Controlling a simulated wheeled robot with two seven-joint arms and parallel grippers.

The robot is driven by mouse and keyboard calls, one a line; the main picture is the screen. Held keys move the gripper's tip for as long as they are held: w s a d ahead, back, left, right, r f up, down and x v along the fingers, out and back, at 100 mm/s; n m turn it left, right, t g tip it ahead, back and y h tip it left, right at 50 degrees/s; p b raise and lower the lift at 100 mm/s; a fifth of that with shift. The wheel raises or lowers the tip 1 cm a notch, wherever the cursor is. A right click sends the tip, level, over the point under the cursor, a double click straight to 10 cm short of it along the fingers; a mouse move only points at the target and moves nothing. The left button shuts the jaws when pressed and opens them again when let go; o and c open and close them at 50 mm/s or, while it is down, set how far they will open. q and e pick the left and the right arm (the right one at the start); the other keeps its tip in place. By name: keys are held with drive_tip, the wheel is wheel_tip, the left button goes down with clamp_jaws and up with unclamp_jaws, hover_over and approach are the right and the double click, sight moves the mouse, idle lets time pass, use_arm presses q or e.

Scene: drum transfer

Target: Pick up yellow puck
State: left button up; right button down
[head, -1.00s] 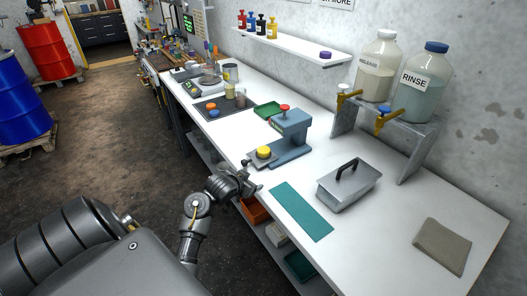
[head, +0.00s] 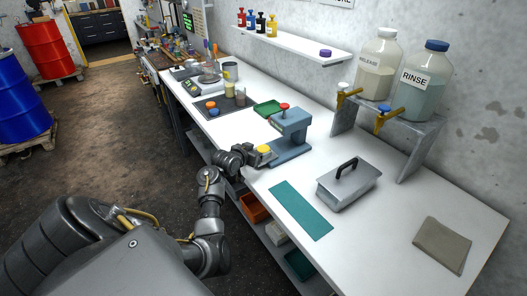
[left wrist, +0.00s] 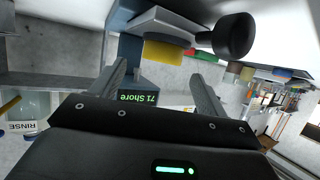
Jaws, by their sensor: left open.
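The yellow puck (head: 264,149) sits on the plate of the blue-grey press-like stand (head: 291,130) near the table's front edge. In the left wrist view the puck (left wrist: 165,53) is just beyond my fingertips, under the pale plate of the stand in this turned picture. My left gripper (head: 258,156) is at the puck from its front-left side. In the left wrist view its two fingers (left wrist: 158,72) are spread wide with nothing held between them. The gripper partly covers the plate in the head view. My right gripper is not in view.
A teal mat (head: 301,210) and a grey lidded box with a handle (head: 348,184) lie to the right. A dark tray (head: 224,105) with orange and blue pucks lies behind. Bottles stand on a raised shelf (head: 400,122) at the wall.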

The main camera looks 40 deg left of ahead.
sight(264, 148)
use_arm(q)
drive_tip(key=shift+w+f, duration=0.1)
drive_tip(key=shift+w, duration=0.2)
drive_tip(key=shift+p+x, duration=0.65)
drive_tip(key=shift+x, duration=1.7)
drive_tip(key=shift+a+f, duration=0.1)
drive_tip(key=shift+f, duration=0.05)
drive_tip(key=shift+s, duration=0.1)
drive_tip(key=c, duration=1.1)
drive_tip(key=shift+c, duration=0.2)
